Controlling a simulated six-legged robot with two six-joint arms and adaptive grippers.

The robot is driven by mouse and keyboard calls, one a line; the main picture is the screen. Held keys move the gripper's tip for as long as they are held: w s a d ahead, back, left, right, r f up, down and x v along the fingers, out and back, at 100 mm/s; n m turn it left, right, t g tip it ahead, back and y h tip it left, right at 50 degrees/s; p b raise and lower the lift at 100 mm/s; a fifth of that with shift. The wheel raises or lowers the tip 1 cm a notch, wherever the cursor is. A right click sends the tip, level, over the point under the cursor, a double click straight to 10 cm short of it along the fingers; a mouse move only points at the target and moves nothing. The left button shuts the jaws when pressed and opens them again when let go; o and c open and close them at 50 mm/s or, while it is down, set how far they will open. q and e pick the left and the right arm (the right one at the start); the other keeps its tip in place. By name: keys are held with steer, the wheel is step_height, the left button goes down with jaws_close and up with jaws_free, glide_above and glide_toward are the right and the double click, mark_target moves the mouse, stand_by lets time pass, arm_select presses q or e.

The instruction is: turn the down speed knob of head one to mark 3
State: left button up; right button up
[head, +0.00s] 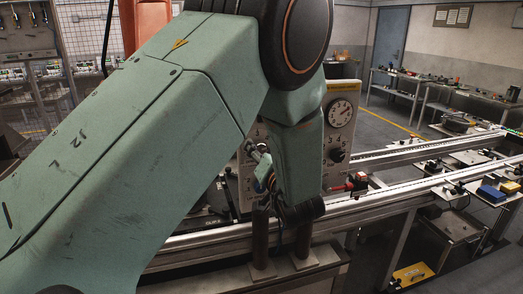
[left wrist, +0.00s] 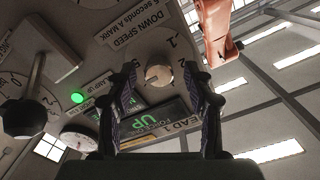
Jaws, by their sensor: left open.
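The down speed knob (left wrist: 158,75) is a small pale round knob on the grey panel of head one (left wrist: 105,65). Its printed label DOWN SPEED (left wrist: 137,35) and a few scale numbers show around it. I cannot tell clearly which mark the knob points to. My left gripper (left wrist: 160,72) is open, its two dark fingers on either side of the knob with gaps seen between. I cannot tell how far the tips are from the panel. In the head view my left arm hides the knob and much of the panel (head: 334,172). My right gripper is not in view.
A green lit display (left wrist: 158,118), a green lamp (left wrist: 77,98) and a black ball-ended lever (left wrist: 24,116) are near the fingers. An orange part (left wrist: 219,28) hangs beyond the panel's edge. Conveyor rails (head: 400,190) run past the panel. Benches stand at the back right.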

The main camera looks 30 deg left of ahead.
arm_select(q)
steer(key=shift+d, duration=0.25)
steer(key=c, duration=0.4)
jaws_close()
